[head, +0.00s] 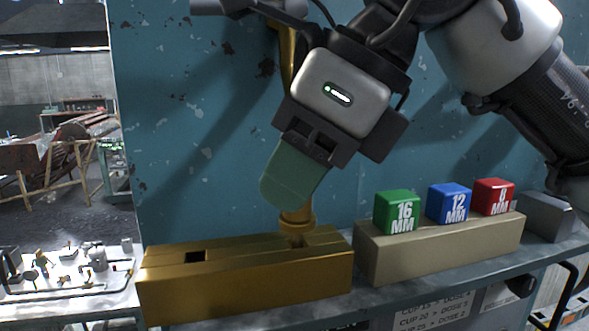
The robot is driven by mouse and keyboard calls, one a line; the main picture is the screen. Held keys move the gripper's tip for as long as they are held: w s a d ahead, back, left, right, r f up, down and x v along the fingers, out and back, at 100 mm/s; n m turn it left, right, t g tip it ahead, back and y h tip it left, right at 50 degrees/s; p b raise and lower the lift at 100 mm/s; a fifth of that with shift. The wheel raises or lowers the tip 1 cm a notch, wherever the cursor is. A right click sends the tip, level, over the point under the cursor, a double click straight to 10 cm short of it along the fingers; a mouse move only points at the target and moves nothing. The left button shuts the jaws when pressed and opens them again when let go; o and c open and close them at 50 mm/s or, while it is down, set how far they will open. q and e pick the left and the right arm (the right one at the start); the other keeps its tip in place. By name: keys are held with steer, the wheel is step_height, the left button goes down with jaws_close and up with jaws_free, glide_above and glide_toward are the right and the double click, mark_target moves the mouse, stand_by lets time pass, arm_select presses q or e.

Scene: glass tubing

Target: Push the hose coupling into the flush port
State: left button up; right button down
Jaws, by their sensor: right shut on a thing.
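My right gripper (290,190) reaches down from the upper right, its broad green finger facing me. It is shut on the brass-coloured hose coupling (297,222), whose flanged lower end shows below the finger. The coupling is tilted slightly and its lower end is at the right-hand opening of a long brass block (245,290). I cannot tell how deep it sits in that opening, which seems to be the flush port. A brass-coloured length (288,65) shows behind the gripper; the finger and gripper body hide the part between. My left gripper is not in view.
The block has an empty square hole (195,257) at its left. To the right, a beige stand (440,249) carries green (397,212), blue (449,203) and red (494,196) cubes marked 16, 12 and 8 MM. A teal wall (190,130) stands close behind.

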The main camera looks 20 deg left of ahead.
steer(key=shift+f+b, duration=0.6)
steer(key=shift+f, duration=0.2)
steer(key=c, duration=0.9)
jaws_free()
steer(key=shift+o, duration=0.2)
steer(key=shift+r, duration=0.1)
steer(key=b+v, duration=0.2)
steer(key=v, duration=0.8)
steer(key=shift+d+r, duration=0.2)
steer(key=shift+r, duration=0.05)
